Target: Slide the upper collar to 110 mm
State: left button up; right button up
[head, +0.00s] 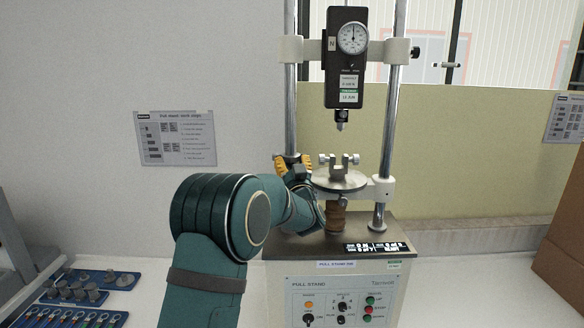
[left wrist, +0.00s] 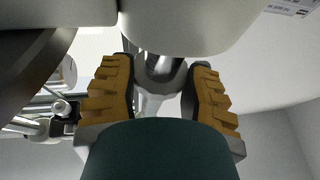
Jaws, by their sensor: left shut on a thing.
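The pull stand has two bright columns, the left column (head: 291,105) and the right column (head: 391,125). My left gripper (head: 293,163) is at the left column, level with the round table (head: 340,182). Its yellow-orange fingers are on both sides of the column, shut on a grey collar (left wrist: 160,78) that shows between them in the left wrist view. The gripper (left wrist: 160,98) hides much of the collar in the head view, and no millimetre scale can be read. My right gripper is not in view.
The force gauge (head: 347,60) hangs from the upper crosshead above a forked fixture (head: 341,162) on the round table. The control panel (head: 342,300) is below. Blue trays of parts (head: 85,288) lie at left; a brown box (head: 562,235) stands at right.

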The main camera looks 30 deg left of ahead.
pick_arm(q)
jog(key=shift+a, duration=0.1)
jog(key=o, duration=1.2)
jog(key=shift+o, duration=1.4)
jog(key=shift+w+a+f, duration=0.15)
jog(key=shift+w+f, duration=0.05)
jog(key=shift+s+r, duration=0.1)
jog(key=shift+d, duration=0.2)
jog(key=v, duration=1.1)
jog(key=shift+s+d, duration=0.2)
jog(key=shift+s, duration=0.15)
